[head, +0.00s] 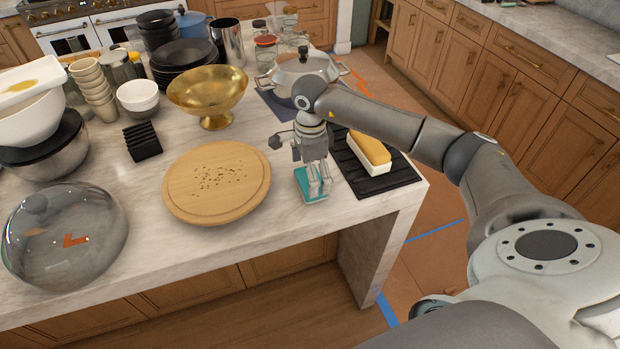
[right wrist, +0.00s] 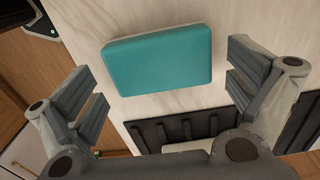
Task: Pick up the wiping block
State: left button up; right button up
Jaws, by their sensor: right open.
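The wiping block (head: 311,186) is a flat teal pad with a pale underside edge, lying on the marble island near its front edge. In the right wrist view the teal block (right wrist: 158,60) lies ahead of the fingers, a little left of the middle between them. My right gripper (head: 318,186) points down over the block in the head view. Its fingers are apart with nothing between them, as the right wrist view (right wrist: 170,90) also shows. In the head view the fingers partly cover the block. My left gripper is in neither view.
A round wooden board (head: 217,182) with crumbs lies left of the block. A black ribbed mat (head: 377,183) with a yellow-topped white dish (head: 369,152) lies to the right. A gold bowl (head: 207,89) and a lidded pot (head: 300,70) stand behind. A glass dome (head: 65,235) stands far left.

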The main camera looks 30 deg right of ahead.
jog(key=shift+s+f, duration=0.1)
jog(key=shift+f, duration=1.05)
jog(key=shift+c, duration=1)
jog(key=c, duration=0.6)
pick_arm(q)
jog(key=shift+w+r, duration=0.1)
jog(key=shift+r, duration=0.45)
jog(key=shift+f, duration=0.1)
